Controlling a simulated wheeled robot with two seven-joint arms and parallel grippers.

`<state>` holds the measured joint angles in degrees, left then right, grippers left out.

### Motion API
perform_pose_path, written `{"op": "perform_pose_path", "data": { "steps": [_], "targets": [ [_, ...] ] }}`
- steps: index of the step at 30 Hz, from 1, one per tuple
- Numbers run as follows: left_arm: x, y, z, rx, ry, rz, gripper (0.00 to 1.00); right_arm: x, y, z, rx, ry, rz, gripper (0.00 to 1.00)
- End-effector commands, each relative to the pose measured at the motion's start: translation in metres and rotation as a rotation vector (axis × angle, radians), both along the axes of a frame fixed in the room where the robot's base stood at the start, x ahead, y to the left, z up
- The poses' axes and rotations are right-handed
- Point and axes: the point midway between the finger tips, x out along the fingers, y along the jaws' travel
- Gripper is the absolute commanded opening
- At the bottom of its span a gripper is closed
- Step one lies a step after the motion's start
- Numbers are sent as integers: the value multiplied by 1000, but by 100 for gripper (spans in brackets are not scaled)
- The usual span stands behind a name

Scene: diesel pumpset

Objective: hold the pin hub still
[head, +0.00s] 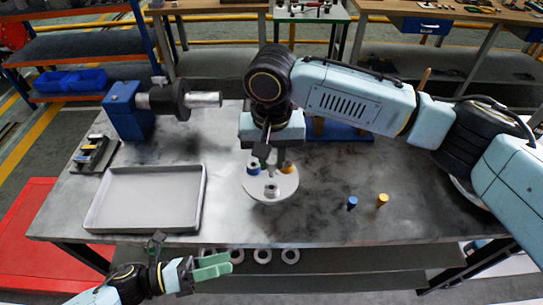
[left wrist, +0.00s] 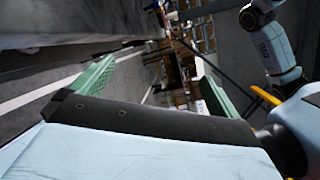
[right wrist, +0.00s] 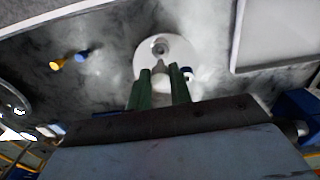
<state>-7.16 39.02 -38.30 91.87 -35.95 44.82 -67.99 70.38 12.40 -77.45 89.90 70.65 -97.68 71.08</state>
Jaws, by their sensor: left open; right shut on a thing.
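The pin hub is a white round disc (head: 262,192) on the bench, with a grey raised boss and a blue and a yellow pin on it. It also shows in the right wrist view (right wrist: 178,46). My right gripper (head: 268,162) points down over its far side. The green fingers (right wrist: 160,74) are shut on a pale part of the hub, mostly hidden between them. My left gripper (head: 214,265) is open and empty, in front of the bench's front edge; its spread green fingers show in the left wrist view (left wrist: 152,80).
A loose blue pin (head: 352,203) and yellow pin (head: 382,200) stand right of the hub. An empty grey tray (head: 146,225) lies left, with a blue machine with a shaft (head: 128,112) behind it. Several white rings (head: 263,256) lie on the shelf below. The bench front right is clear.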

Motion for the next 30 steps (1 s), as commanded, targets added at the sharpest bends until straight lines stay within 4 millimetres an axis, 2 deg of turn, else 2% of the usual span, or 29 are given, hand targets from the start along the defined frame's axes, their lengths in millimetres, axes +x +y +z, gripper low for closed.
{"op": "perform_pose_path", "data": {
  "steps": [1,3,5,9,13,16,18,21,25,30],
  "targets": [
    [11,1,17,56,-155,-48,100,0,0,0,0,0,0,0],
    [27,2,29,142,-333,-82,100,0,0,0,0,0,0,0],
    [47,3,32,220,-440,-68,100,0,0,0,0,0,0,0],
    [103,15,36,407,-618,37,100,0,0,0,0,0,0,0],
    [145,28,43,556,-746,134,100,0,0,0,0,0,0,0],
    [154,12,33,616,-795,149,100,0,0,0,0,0,0,0],
    [151,-5,23,631,-807,134,100,0,0,0,0,0,0,0],
    [147,-18,16,640,-819,118,100,0,0,0,0,0,0,0],
    [147,-29,11,643,-824,109,100,0,0,0,0,0,0,0],
    [155,-42,6,643,-824,109,100,0,0,0,0,0,0,0]
  ]
}}
